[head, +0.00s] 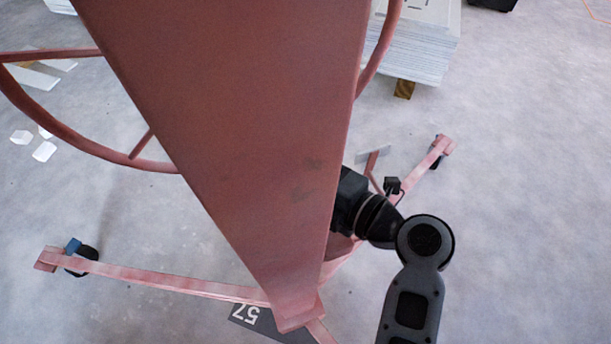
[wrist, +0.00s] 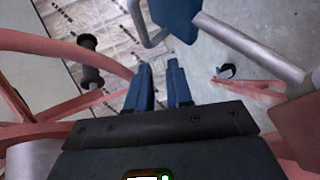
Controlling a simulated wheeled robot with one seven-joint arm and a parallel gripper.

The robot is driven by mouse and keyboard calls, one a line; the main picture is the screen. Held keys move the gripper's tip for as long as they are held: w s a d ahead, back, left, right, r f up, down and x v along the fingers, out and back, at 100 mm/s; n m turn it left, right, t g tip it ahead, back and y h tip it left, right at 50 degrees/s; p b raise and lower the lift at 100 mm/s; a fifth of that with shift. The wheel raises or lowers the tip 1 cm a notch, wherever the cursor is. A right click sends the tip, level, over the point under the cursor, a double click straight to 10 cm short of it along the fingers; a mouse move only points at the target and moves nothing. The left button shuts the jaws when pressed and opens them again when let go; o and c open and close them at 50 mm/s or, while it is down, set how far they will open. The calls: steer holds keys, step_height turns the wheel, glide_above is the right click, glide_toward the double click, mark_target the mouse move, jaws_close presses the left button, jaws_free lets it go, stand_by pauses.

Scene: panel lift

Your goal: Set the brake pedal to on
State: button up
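The red panel lift (head: 245,130) fills the middle of the head view, its broad mast face nearest the camera. I cannot clearly pick out the brake pedal. A grey flat plate on a thin red arm (head: 373,155) stands near the right leg, and a blue part (head: 73,244) sits by the left caster. My gripper (wrist: 160,75) points forward in the wrist view, with its two blue fingers apart and nothing visible between them. In the head view the mast hides the fingers. A blue part (wrist: 178,18) with a grey bent bar lies beyond the fingertips.
A red wheel rim (wrist: 65,47) with a black knob (wrist: 90,62) is at the left of the wrist view. A grey bar (wrist: 245,42) crosses on the right. Red legs (head: 165,280) spread over the floor. A stack of panels (head: 412,45) stands behind; the right floor is clear.

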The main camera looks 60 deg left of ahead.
jaws_close()
stand_by(0.4)
steer(key=shift+c, duration=1.6)
jaws_free()
steer(key=o, duration=0.3)
steer(key=shift+p+v, duration=0.75)
steer(key=shift+v, duration=3.2)
